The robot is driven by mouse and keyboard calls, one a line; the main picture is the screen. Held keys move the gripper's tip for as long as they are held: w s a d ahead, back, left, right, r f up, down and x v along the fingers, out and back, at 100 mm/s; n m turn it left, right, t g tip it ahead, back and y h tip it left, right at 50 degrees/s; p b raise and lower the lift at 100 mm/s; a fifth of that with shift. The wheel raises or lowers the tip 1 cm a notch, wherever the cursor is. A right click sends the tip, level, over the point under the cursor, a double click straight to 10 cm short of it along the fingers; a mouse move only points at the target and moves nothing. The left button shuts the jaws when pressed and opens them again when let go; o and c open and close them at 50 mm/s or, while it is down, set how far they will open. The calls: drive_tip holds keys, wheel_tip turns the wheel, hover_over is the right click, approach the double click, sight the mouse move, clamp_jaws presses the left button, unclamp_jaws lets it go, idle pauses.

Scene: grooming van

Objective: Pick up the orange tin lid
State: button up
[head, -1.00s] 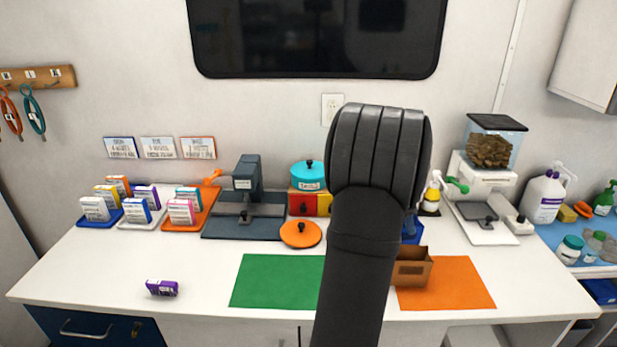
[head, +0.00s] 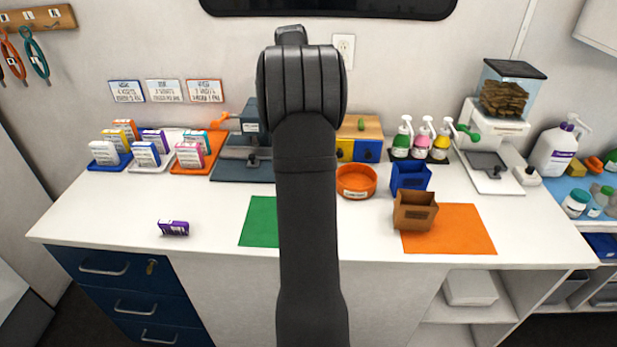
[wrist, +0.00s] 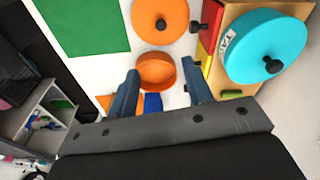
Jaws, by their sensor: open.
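The orange tin lid (wrist: 160,20) is a flat orange disc with a black knob, at the top edge of the wrist view. In the head view my arm hides it. My gripper (wrist: 160,70) is open, with nothing between its blue-grey fingers. In the wrist view the lid lies beyond the fingertips, apart from them. The open round orange tin (wrist: 144,76) shows between the fingers; it also stands right of my arm in the head view (head: 356,193).
A teal lidded tin (wrist: 262,42) sits on the wooden drawer box (head: 368,125). A blue bin (head: 410,178) and a brown bin (head: 415,212) stand right of the orange tin. Green (head: 258,222) and orange mats (head: 460,230) lie in front. The counter's left front is mostly clear.

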drive_tip(key=f, duration=1.1)
drive_tip(key=shift+w+d+f, duration=0.1)
drive_tip(key=shift+d+f, duration=0.25)
drive_tip(key=shift+w+d+f, duration=0.15)
drive_tip(key=shift+f, duration=1.2)
drive_tip(key=shift+w+d+f, duration=0.1)
drive_tip(key=shift+d+f, duration=0.05)
drive_tip(key=shift+f, duration=1.2)
clamp_jaws()
